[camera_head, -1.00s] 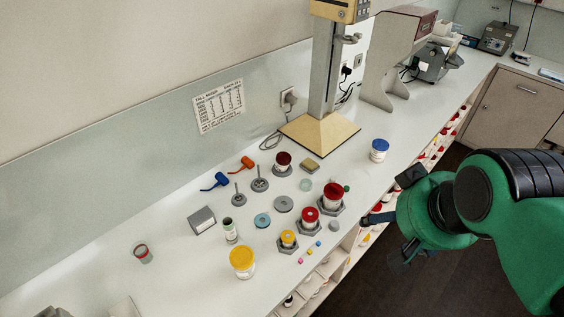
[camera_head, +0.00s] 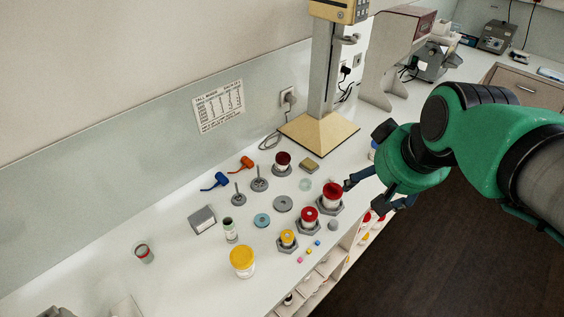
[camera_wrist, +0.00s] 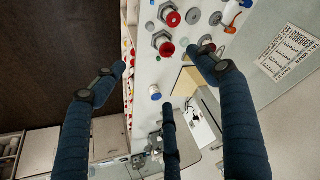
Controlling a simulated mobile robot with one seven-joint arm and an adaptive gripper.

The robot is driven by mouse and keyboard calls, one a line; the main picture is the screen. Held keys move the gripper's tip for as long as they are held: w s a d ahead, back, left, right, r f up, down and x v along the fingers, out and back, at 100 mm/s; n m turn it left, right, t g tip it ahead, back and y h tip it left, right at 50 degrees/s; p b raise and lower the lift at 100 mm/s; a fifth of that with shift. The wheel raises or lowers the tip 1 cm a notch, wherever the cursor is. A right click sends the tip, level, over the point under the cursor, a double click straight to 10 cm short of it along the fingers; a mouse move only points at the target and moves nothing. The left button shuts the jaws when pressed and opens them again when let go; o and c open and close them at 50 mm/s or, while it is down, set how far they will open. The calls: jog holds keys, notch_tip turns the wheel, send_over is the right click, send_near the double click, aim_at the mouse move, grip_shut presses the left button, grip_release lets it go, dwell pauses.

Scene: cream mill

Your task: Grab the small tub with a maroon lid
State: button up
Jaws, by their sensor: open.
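The small tub with a maroon lid (camera_head: 283,158) stands upright on a grey base near the back of the counter, just left of the scale-like stand's foot. It is clear of my gripper. My gripper (camera_head: 377,192) is open and empty at the counter's front edge, to the right of the tub and nearer the front. In the wrist view its spread dark-blue fingers (camera_wrist: 160,72) frame the counter.
Two brighter red-lidded tubs (camera_head: 333,190) (camera_head: 309,215) on hexagonal bases stand between my gripper and the counter's middle. A yellow block (camera_head: 309,165) lies beside the maroon-lidded tub. A tall stand (camera_head: 320,134) rises behind. A blue-lidded tub (camera_wrist: 155,93) is near the front edge.

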jog(key=w+a+f+n+y+p, duration=0.1)
jog(key=w+a, duration=0.1)
jog(key=w, duration=0.5)
jog(key=w+a+n+p, duration=0.1)
jog(key=w+a, duration=0.1)
jog(key=w, duration=0.6)
jog(key=n+g+y+p, duration=0.1)
jog(key=n+g+p, duration=0.1)
jog(key=n+p, duration=0.15)
send_over(284, 158)
jog(key=s+d, duration=0.3)
notch_tip(284, 158, down, 24)
jog(key=shift+f, duration=0.2)
jog(key=shift+s+f+m, duration=0.1)
jog(key=shift+m, duration=0.15)
jog(key=shift+x, duration=4.25)
jog(key=shift+a, duration=0.1)
